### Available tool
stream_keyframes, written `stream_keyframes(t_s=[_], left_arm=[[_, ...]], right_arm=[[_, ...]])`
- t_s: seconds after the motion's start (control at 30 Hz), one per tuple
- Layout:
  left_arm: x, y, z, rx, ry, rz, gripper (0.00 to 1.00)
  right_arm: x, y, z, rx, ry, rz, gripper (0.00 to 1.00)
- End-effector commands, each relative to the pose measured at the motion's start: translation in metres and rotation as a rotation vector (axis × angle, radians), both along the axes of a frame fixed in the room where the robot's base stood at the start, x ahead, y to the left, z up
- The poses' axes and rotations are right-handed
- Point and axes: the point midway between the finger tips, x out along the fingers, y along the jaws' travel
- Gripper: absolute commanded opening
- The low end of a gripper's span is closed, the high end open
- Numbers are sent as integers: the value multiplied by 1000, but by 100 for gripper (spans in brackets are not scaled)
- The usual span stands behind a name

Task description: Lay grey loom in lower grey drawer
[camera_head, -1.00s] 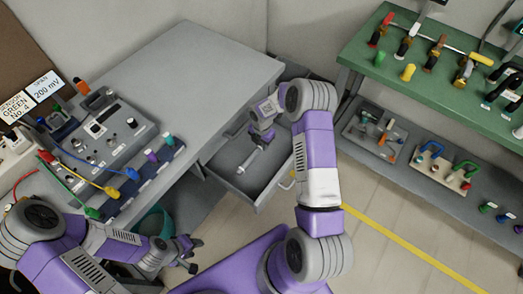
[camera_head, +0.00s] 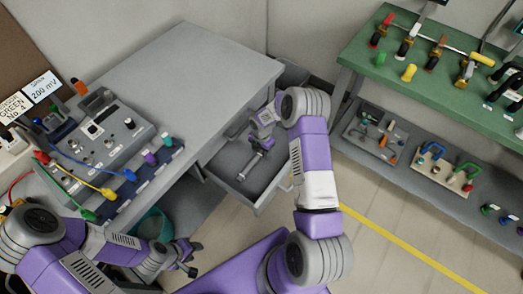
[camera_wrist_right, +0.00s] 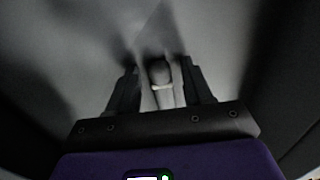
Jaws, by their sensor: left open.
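The grey loom (camera_head: 250,165) is a short, pale grey bar with thicker ends. It is inside the open lower grey drawer (camera_head: 275,193), under the grey desk; whether it rests on the floor or hangs just above is unclear. My right gripper (camera_head: 266,143) reaches into the drawer at the loom's far end. In the right wrist view the loom's end (camera_wrist_right: 161,75) lies between the two dark fingers; whether they press on it is too dark to tell. My left gripper (camera_head: 193,257) is open and empty at lower left, away from the drawer.
The grey desk (camera_head: 205,75) carries a control panel (camera_head: 105,140) with cables on its left. A green-topped tool bench (camera_head: 430,70) with a lower shelf stands at right. A teal bin (camera_head: 152,224) stands near my left arm. The floor beside the yellow line is clear.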

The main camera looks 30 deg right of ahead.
Motion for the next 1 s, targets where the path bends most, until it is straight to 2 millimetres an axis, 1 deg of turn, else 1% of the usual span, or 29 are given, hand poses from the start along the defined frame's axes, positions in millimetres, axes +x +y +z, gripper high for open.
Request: stream_keyframes(t_s=[0.17,0.27,0.37,0.6,0.7,0.83,1.0], left_arm=[[0,0,0,0,0,0,43],[0,0,3,0,0,0,43],[0,0,10,0,0,0,43],[0,0,29,0,0,0,43],[0,0,34,0,0,0,43],[0,0,39,0,0,0,43],[0,0,41,0,0,0,43]], right_arm=[[0,0,1,0,0,0,50],[0,0,9,0,-1,0,50],[1,-1,26,-1,-3,0,50],[1,0,80,-1,-4,0,50],[0,0,98,0,-2,0,50],[0,0,114,0,0,0,50],[0,0,123,0,0,0,50]])
